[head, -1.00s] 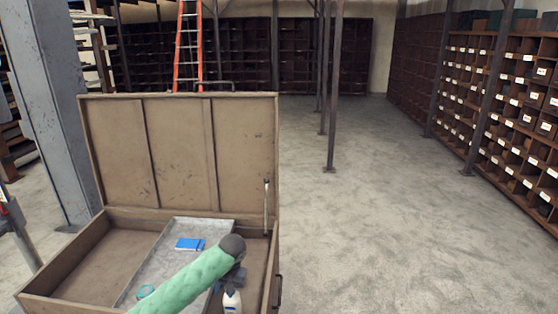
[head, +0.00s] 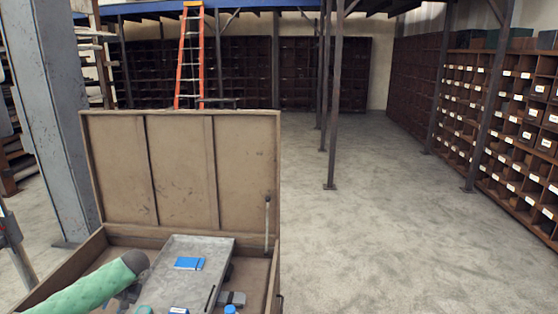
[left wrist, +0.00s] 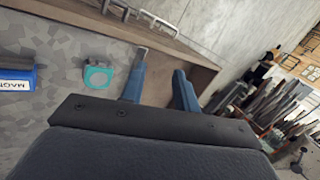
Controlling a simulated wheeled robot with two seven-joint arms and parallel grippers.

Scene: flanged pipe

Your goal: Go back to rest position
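My left arm, in a green sleeve, comes in from the lower left of the head view. My left gripper (head: 124,298) hangs below its dark end, over the left part of an open wooden chest (head: 54,285). It is small and partly hidden there. In the left wrist view my left gripper (left wrist: 160,70) has its two blue-grey fingers apart, with nothing seen between them. My right gripper is in neither view.
A teal round item (left wrist: 97,78) shows in the wrist view. A steel column (head: 50,130) stands left; the floor right is clear.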

